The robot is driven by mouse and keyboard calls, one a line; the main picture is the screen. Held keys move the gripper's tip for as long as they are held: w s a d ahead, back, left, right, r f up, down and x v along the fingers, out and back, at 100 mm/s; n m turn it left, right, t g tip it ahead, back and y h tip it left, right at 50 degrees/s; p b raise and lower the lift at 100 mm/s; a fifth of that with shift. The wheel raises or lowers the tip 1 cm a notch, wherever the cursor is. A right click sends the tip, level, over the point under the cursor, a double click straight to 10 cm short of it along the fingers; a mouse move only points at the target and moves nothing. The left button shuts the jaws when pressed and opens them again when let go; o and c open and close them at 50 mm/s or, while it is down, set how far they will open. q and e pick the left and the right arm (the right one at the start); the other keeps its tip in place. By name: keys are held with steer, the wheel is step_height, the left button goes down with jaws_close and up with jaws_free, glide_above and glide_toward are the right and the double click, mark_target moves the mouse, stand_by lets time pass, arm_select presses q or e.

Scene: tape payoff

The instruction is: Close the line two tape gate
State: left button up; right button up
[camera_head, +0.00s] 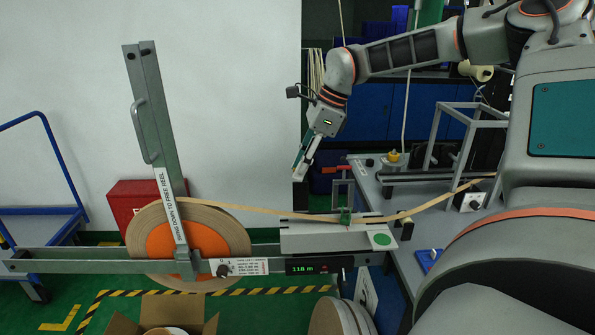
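A tall grey arm (141,90) with a side handle (139,130) and a white printed label (171,205) stands nearly upright, leaning slightly left. It is beside an orange-centred tape reel (215,222) on a grey beam (110,266). Tan tape (270,212) runs from the reel to a small green block (345,216) with a red-topped clamp (343,178) over a pale plate. I cannot tell which part is the tape gate. My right gripper (299,174) points down, above and left of the clamp, touching nothing visible; its finger gap is unclear. My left gripper is out of view.
A display (313,267) reads 118 m. A red box (135,200) stands behind the reel. A cardboard box (118,325) and another roll (335,315) are below. A bench (385,205) with a frame is at right. Space between the upright arm and my gripper is clear.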

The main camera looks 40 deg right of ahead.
steer(key=shift+x, duration=0.8)
jaws_close()
steer(key=shift+r, duration=0.1)
